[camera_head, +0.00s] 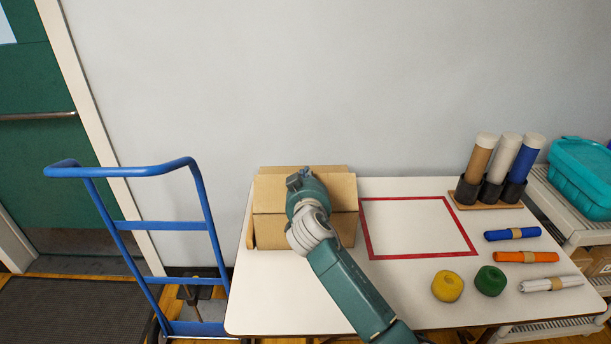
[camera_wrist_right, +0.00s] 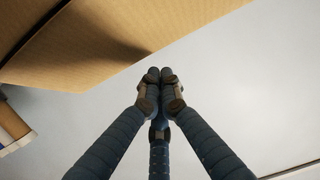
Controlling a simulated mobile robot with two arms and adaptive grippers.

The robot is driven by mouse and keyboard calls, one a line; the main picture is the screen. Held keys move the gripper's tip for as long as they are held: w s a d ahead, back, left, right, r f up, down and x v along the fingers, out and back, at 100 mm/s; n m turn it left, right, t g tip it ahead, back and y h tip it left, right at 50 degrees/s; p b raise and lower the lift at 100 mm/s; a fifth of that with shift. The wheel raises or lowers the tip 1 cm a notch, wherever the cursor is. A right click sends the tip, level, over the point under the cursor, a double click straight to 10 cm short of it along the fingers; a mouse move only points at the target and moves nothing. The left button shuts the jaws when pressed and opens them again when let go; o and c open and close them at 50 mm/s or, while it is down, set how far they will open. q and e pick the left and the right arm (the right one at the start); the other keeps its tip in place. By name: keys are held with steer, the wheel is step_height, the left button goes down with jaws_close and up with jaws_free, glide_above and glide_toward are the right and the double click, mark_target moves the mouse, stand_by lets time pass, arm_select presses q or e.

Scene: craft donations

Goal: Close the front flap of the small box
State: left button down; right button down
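The small cardboard box (camera_head: 268,231) stands at the left end of the white table in the head view. Its top is partly covered by my right arm, so I cannot tell fully how each flap lies. A strip of cardboard shows along its back edge and a panel on its right side. My right gripper is over the box; its fingertips are hidden in the head view. In the right wrist view the gripper (camera_wrist_right: 160,75) has its fingers together with nothing between them. A cardboard panel (camera_wrist_right: 150,35) of the box lies just beyond the fingertips, apparently close. My left gripper is not in view.
A red-outlined square (camera_head: 415,257) is empty right of the box. Yellow (camera_head: 447,286) and green (camera_head: 490,281) balls, several rolls (camera_head: 525,257) and a holder with three tubes (camera_head: 495,170) stand further right. A blue hand truck (camera_head: 135,226) stands left of the table.

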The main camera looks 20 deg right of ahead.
steer(key=shift+w+d+f, duration=0.15)
steer(key=shift+w+f, duration=0.45)
steer(key=shift+f, duration=0.25)
